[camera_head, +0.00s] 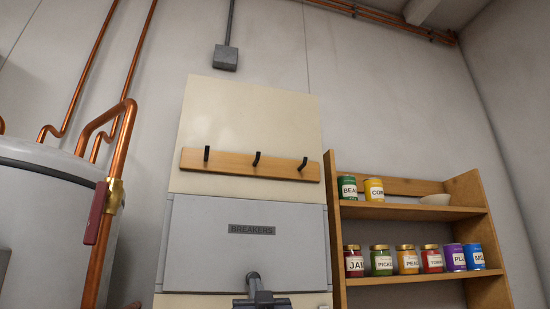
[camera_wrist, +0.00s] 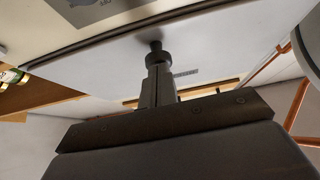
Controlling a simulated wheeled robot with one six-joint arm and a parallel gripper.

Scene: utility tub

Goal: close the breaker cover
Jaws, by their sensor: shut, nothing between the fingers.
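The breaker cover (camera_head: 248,250) is a light grey panel with a dark BREAKERS label, low in the middle of the head view. It looks flat against its box, but I cannot tell whether a small gap remains. In the wrist view the cover (camera_wrist: 95,68) fills the upper middle, with a dark line along its edge. A round dark knob (camera_wrist: 155,47) stands out from it. My gripper (camera_wrist: 156,72) is shut and empty, its fingertips at or very close to the knob; contact is unclear. My gripper (camera_head: 258,293) also shows at the bottom of the head view.
A wooden hook rail (camera_head: 250,165) is above the cover. A wooden shelf (camera_head: 410,211) with several cans and jars stands close on the right. A grey tank (camera_head: 50,200) with copper pipes and a red-handled valve (camera_head: 97,212) is on the left.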

